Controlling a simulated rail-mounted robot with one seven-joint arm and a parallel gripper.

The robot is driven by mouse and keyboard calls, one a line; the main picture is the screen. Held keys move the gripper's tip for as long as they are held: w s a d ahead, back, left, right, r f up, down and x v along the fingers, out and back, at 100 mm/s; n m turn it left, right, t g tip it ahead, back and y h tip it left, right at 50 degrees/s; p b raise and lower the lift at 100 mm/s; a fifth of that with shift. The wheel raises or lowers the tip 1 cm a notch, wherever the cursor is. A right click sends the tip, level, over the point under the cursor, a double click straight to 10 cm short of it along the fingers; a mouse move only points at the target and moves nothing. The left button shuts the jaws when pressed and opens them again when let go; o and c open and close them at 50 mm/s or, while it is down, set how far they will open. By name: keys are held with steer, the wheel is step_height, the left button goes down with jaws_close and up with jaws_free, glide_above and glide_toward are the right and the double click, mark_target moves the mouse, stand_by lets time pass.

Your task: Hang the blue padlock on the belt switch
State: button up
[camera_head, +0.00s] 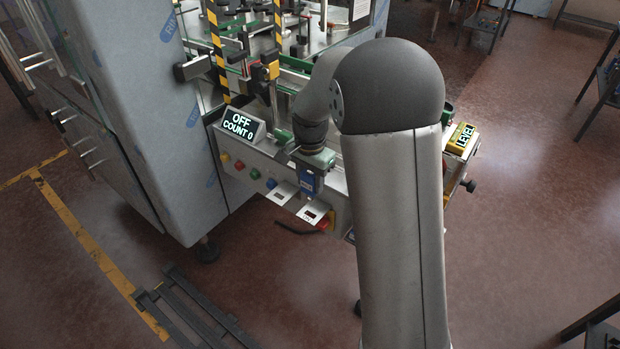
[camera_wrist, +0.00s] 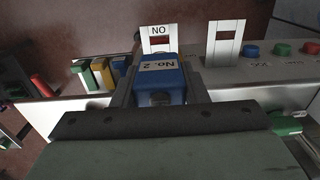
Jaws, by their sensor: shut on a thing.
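The blue padlock (camera_head: 309,184), labelled "No. 2", is between the fingers of my gripper (camera_head: 311,162) in front of the machine's control panel. In the wrist view the padlock (camera_wrist: 162,74) sits between the two dark fingers of my gripper (camera_wrist: 160,88), which is shut on it. Two white slotted plates stick out from the panel: one marked "NO" (camera_wrist: 158,38) just beyond the padlock, and another plate (camera_wrist: 223,43) to its right. I cannot tell which plate belongs to the belt switch. The padlock's shackle is not clearly visible, nor whether it touches a plate.
Coloured buttons (camera_head: 240,166) line the panel left of the plates. A display (camera_head: 240,126) reads "OFF COUNT 0". Green (camera_wrist: 84,75), yellow (camera_wrist: 103,73) and blue blocks stand left of the padlock in the wrist view. A "LEVEL" box (camera_head: 461,139) is at right.

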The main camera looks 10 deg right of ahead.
mark_target(310, 200)
steer(key=shift+f+b, duration=2.9)
steer(key=shift+f, duration=1.45)
steer(key=shift+f, duration=0.3)
steer(key=o, duration=1.2)
steer(key=shift+c, duration=0.2)
step_height(310, 200, up, 17)
steer(key=shift+r+b, duration=0.2)
steer(key=shift+b, duration=0.15)
steer(key=s+f+n, duration=0.3)
steer(key=s, duration=0.6)
steer(key=s+f+n, duration=0.3)
steer(key=s+n, duration=0.1)
steer(key=s, duration=0.5)
steer(key=s+f+n, duration=0.3)
steer(key=s, duration=0.6)
steer(key=shift+s+a+f, duration=0.25)
steer(key=shift+s+a, duration=0.1)
steer(key=shift+a, duration=0.1)
